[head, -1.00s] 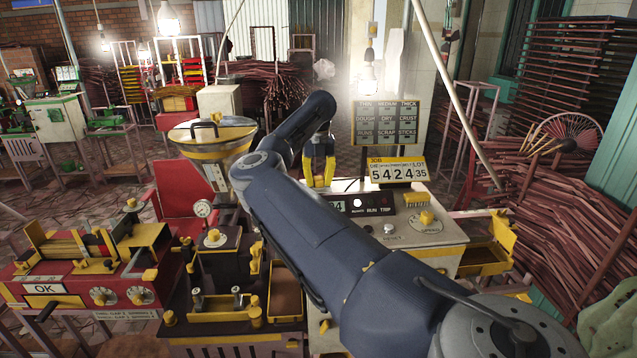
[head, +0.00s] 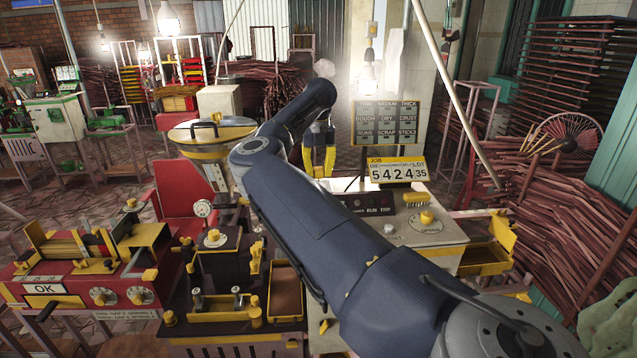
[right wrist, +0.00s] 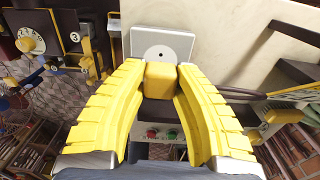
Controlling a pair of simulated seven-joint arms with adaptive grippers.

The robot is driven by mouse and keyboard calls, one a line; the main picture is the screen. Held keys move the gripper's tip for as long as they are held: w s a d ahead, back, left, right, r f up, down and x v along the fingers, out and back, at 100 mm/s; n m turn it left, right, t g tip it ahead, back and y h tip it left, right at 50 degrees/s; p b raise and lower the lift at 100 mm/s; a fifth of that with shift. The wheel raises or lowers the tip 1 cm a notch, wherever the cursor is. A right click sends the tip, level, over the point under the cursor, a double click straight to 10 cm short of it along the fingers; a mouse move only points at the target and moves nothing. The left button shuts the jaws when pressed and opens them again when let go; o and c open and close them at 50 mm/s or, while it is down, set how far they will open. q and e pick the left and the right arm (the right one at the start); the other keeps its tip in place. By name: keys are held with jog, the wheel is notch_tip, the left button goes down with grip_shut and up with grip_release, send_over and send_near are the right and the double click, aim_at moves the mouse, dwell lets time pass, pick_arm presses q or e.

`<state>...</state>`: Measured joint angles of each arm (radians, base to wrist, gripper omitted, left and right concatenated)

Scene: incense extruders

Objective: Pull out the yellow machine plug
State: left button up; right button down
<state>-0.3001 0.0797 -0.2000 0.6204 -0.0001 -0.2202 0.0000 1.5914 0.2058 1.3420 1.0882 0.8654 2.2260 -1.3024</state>
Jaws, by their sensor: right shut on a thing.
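My right gripper (head: 319,172) is at the back of the cream machine, its yellow fingers pointing down. It also shows in the right wrist view (right wrist: 161,78), shut on a yellow block-shaped plug (right wrist: 162,77). Beyond the plug is a pale grey socket plate (right wrist: 177,42) with a small dark hole, and the hole is uncovered. The plug overlaps the plate's lower edge in this view and looks apart from the hole. My left gripper is not in view.
A hopper with a round lid (head: 212,130) stands left of my arm. A red machine (head: 70,290) stands at the left. Stacked sticks fill the right.

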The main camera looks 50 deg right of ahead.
jog(key=shift+r, duration=1.2)
jog(key=shift+r, duration=0.1)
